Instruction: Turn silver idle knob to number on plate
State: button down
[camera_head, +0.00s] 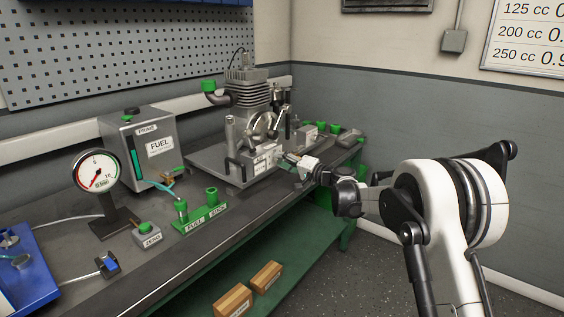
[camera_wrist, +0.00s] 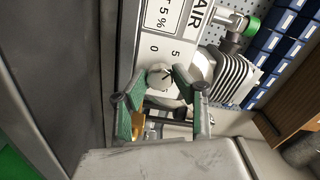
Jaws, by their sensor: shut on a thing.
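The silver knob (camera_wrist: 158,76) shows in the wrist view, on the white face of a plate (camera_wrist: 165,22). The plate carries "AIR", a partly cut-off line ending in "T 5 %", and scale numbers 0 and 5 beside the knob. A dark mark shows on the knob, but its exact reading is unclear. My gripper (camera_wrist: 153,86) is shut on the knob, one green-padded finger on each side. In the head view, my gripper (camera_head: 296,159) is at the front of the engine (camera_head: 248,90); the knob is hidden there.
Left on the bench stand a pressure gauge (camera_head: 97,171), a fuel box (camera_head: 143,145) and a green holder (camera_head: 200,216). A grey base (camera_head: 205,157) carries the engine. Wooden blocks (camera_head: 267,276) lie on the lower shelf. A sign (camera_head: 530,35) lists cc values, its right side cut off.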

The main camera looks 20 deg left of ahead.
jog(key=shift+n, duration=0.5)
dwell(0.3)
jog(key=c, duration=1.4)
grip_release()
jog(key=v, duration=1.2)
jog(key=shift+r, duration=0.1)
